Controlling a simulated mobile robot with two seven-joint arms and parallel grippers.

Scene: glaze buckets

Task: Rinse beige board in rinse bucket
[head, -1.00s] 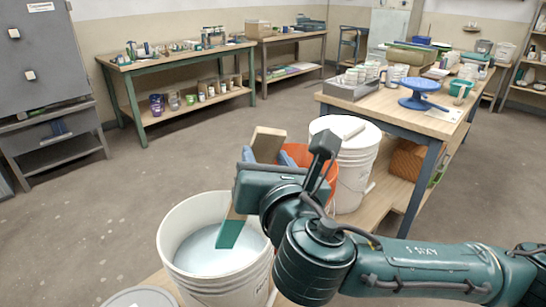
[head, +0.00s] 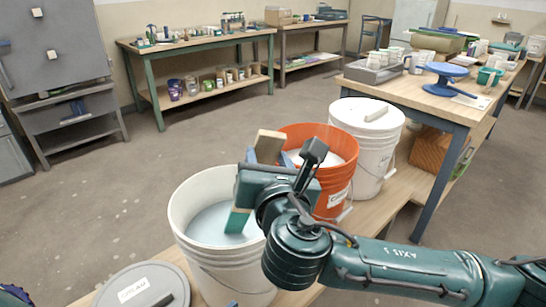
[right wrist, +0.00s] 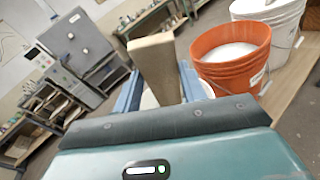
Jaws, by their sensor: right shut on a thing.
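The beige board (head: 268,143) is clasped in my right gripper (head: 262,158), between its blue fingers. Its beige upper end sticks up above the gripper, and the board (right wrist: 155,65) stands between the fingers in the right wrist view. An orange bucket (head: 333,187) with whitish liquid stands just behind. I cannot tell by label which one is the rinse bucket. My left gripper is not seen.
A white bucket with a closed lid (head: 372,150) stands behind the orange one. A grey labelled lid (head: 150,285) lies at the front left. The buckets stand on a low wooden board (head: 395,195). A worktable (head: 420,93) is at the back right. Open floor is to the left.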

